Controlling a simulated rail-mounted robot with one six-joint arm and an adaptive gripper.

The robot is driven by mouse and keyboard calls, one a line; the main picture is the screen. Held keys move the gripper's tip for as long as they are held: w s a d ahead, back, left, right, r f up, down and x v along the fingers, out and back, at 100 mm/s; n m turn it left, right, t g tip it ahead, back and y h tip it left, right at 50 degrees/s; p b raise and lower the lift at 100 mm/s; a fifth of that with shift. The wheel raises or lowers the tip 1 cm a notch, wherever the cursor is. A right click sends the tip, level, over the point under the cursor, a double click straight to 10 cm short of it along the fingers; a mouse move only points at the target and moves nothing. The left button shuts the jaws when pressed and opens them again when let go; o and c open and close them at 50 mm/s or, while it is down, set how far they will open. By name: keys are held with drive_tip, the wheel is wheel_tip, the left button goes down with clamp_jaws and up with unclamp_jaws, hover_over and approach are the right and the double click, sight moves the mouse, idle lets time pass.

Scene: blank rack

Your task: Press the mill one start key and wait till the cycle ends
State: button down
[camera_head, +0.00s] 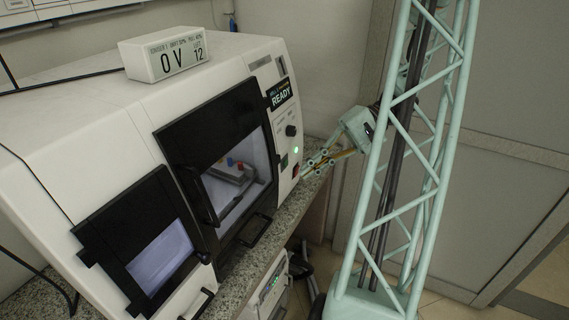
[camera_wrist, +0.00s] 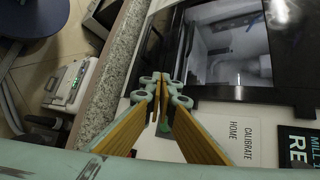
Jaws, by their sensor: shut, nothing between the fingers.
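The mill is a white machine (camera_head: 100,125) on a speckled counter, with a dark framed front door (camera_head: 205,110) that looks closed. Its small screen (camera_head: 279,95) reads READY and also shows in the wrist view (camera_wrist: 299,148). On the panel below are a black knob (camera_head: 291,130), a lit green light (camera_head: 296,150) and a green key (camera_head: 284,162). My gripper (camera_head: 307,169) is shut and empty at the panel's lower right edge. In the wrist view my fingertips (camera_wrist: 165,86) meet in front of the panel and partly hide it. I cannot tell whether they touch a key.
A white box (camera_head: 163,54) on top of the machine reads 0 V and 12. Door handles (camera_head: 256,230) stick out at the front. The granite counter edge (camera_head: 312,190) runs beside my gripper. Another white unit (camera_wrist: 70,85) stands below. Floor to the right is clear.

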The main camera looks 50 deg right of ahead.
drive_tip(key=s+d+f+t, duration=0.2)
drive_tip(key=s+d, duration=0.1)
drive_tip(key=d, duration=0.2)
drive_tip(key=shift+f+m+p, duration=0.3)
drive_tip(key=shift+f+m, duration=0.05)
drive_tip(key=shift+m, duration=0.05)
drive_tip(key=shift+w, duration=0.25)
drive_tip(key=w+a, duration=0.1)
drive_tip(key=w, duration=0.7)
drive_tip(key=shift+a+f, duration=0.2)
idle(0.3)
drive_tip(key=shift+w+a+b, duration=0.15)
drive_tip(key=shift+w+b, duration=0.25)
drive_tip(key=shift+w, duration=0.5)
idle(2.5)
drive_tip(key=shift+s, duration=0.75)
idle(0.6)
drive_tip(key=shift+s+d+r, duration=0.1)
drive_tip(key=shift+s+d, duration=0.1)
drive_tip(key=shift+s, duration=0.6)
drive_tip(key=shift+s+d+f, duration=0.1)
drive_tip(key=shift+s+d, duration=0.05)
drive_tip(key=shift+s, duration=0.7)
drive_tip(key=shift+s+d+r, duration=0.1)
drive_tip(key=shift+s+d, duration=0.1)
drive_tip(key=shift+s, duration=0.6)
